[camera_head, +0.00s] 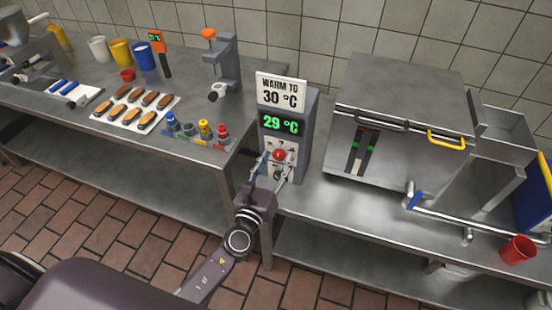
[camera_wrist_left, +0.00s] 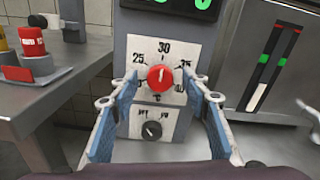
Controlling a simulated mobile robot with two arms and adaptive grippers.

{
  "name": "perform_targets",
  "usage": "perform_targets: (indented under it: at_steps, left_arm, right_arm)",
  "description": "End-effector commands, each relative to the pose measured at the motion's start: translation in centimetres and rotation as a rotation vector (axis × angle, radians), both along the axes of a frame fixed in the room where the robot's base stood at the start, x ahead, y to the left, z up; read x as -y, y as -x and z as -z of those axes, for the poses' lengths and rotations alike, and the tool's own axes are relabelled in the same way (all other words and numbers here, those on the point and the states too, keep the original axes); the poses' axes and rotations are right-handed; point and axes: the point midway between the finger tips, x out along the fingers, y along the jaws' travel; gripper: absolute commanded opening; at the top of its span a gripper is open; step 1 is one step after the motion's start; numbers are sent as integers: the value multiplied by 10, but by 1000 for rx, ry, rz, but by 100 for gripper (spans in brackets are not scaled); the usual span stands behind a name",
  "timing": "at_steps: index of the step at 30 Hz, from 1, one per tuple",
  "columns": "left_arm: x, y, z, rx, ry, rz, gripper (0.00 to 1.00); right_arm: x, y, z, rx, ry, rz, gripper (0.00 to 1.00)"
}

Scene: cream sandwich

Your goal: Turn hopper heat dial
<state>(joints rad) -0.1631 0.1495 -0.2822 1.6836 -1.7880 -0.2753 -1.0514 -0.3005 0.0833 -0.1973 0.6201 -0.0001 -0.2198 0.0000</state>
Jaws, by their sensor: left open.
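The hopper heat dial is a red knob (camera_head: 279,155) on the front of a grey control post (camera_head: 308,120). In the left wrist view the red knob (camera_wrist_left: 161,78) sits on a white scale plate marked 25, 30 and a partly hidden 35. A sign on the post (camera_head: 281,92) reads "WARM TO 30 °C", and a green display (camera_head: 281,123) reads 29 °C. My left gripper (camera_wrist_left: 160,88) is open, its fingers on either side of the red knob with gaps visible. A smaller black knob (camera_wrist_left: 152,129) sits below. My right gripper does not show.
A steel machine (camera_head: 400,110) with a yellow handle stands to the right on the bench. A red cup (camera_head: 517,250) stands at the right bench edge.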

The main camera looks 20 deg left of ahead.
Motion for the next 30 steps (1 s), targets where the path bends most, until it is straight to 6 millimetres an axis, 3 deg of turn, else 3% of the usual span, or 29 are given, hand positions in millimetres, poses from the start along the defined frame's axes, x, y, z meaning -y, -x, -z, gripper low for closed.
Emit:
perform_targets:
  at_steps: [10,21,30]
  left_arm:
    - [0,-5,1,-1,1,0,42]
    - [0,-4,1,-1,1,0,1]
    - [0,-4,2,-2,38,0,1]
  right_arm:
    - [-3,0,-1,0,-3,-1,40]
    - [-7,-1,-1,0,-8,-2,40]
    - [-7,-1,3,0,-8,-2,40]
